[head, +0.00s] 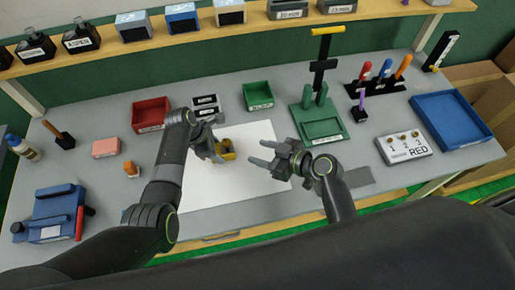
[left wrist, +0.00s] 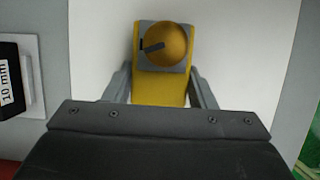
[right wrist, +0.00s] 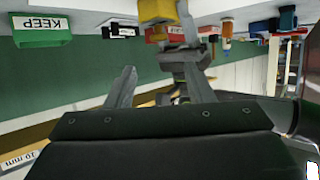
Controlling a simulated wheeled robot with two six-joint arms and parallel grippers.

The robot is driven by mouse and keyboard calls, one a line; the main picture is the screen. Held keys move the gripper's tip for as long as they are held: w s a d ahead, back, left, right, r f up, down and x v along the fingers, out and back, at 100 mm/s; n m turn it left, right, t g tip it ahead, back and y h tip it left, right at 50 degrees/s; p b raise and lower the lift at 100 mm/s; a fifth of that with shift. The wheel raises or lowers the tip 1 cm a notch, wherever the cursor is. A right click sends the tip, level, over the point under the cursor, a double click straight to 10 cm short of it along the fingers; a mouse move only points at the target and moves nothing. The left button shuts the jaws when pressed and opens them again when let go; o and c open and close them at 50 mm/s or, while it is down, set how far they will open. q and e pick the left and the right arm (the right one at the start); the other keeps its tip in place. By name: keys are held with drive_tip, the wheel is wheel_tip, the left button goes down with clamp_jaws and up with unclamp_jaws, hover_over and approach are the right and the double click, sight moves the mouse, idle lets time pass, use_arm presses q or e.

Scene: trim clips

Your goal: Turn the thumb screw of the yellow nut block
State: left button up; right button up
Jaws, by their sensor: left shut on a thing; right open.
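The yellow nut block (head: 226,150) stands on the white mat (head: 255,180) in the middle of the table. Its round brass thumb screw (left wrist: 163,46) with a dark pointer line is on top, seen from above in the left wrist view; the line points to the left and slightly down. My left gripper (head: 218,150) is shut on the yellow nut block (left wrist: 162,88), one finger on each side of it. My right gripper (head: 266,160) is open and empty, to the right of the block and apart from it. The block also shows upside down in the right wrist view (right wrist: 157,10).
A green tray (head: 258,96), a red tray (head: 151,113) and small black labelled boxes (head: 206,104) stand behind the mat. A green stand (head: 321,125) is to the right rear. A white panel with brass knobs (head: 404,148) and a blue tray (head: 451,121) lie further right.

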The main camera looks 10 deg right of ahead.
sight(227, 142)
drive_tip(key=w+d+n+g+y, duration=0.3)
drive_tip(key=w+n+g, duration=0.1)
drive_tip(key=w, duration=0.1)
drive_tip(key=x, duration=1.1)
drive_tip(key=shift+s+a+f, duration=0.2)
drive_tip(key=shift+s+a, duration=0.05)
drive_tip(key=shift+a, duration=0.25)
